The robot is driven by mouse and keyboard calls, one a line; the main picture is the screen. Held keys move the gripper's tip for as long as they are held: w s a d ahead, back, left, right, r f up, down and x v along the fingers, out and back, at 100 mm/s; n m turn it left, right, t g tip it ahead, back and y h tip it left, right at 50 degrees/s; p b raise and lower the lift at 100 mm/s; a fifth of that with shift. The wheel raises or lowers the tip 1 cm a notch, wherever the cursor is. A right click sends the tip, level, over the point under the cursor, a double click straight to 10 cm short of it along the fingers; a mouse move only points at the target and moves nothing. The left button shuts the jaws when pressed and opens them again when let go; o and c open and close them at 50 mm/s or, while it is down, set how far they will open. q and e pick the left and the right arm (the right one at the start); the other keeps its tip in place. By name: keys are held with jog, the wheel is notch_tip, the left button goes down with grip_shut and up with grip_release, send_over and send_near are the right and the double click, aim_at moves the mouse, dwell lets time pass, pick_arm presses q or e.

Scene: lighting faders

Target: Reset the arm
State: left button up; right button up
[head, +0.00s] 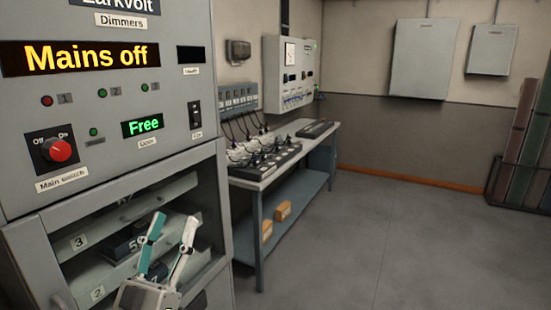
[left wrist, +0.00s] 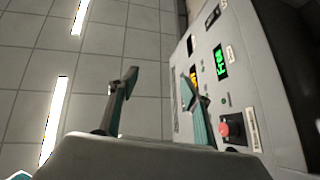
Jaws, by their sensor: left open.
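My left gripper (head: 174,220) is at the bottom left of the head view, its two fingers pointing up and spread apart with nothing between them. It is in front of the open lower bay of the dimmer cabinet (head: 190,20); whether it touches anything there I cannot tell. The left wrist view also shows the open, empty fingers (left wrist: 160,84), with the ceiling behind and the cabinet front (left wrist: 245,90) on the right. The cabinet display (head: 85,56) reads "Mains off" and a green display (head: 143,125) reads "Free". My right gripper is not in view.
The red main switch (head: 60,149) is above and left of the gripper. Numbered shelves (head: 80,240) fill the bay. A workbench (head: 262,178) with fader consoles stands beyond the cabinet along the wall. The floor (head: 400,240) to the right is clear.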

pick_arm(q)
jog(key=s+d+f+m+g+y, duration=0.15)
jog(key=f+g, duration=0.25)
jog(key=f, duration=1)
jog(key=s+f+g+y, duration=0.1)
jog(key=s+f+g, duration=0.25)
jog(key=f, duration=1.05)
jog(key=s+f+g, duration=0.3)
jog(key=s+f, duration=0.4)
jog(key=f, duration=0.2)
jog(key=s+a+f+m+g+y, duration=0.1)
jog(key=s+f+g, duration=0.2)
jog(key=s+f, duration=0.4)
notch_tip(320, 180, down, 2)
jog(key=shift+f+g, duration=0.2)
jog(key=shift+g, duration=0.15)
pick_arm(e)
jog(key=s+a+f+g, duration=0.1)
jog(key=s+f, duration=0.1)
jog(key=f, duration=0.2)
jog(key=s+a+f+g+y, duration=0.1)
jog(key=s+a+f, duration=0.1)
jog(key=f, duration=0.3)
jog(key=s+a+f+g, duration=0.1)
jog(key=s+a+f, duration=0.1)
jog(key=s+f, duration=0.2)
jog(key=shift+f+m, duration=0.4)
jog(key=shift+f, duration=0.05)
pick_arm(q)
jog(key=shift+w, duration=0.1)
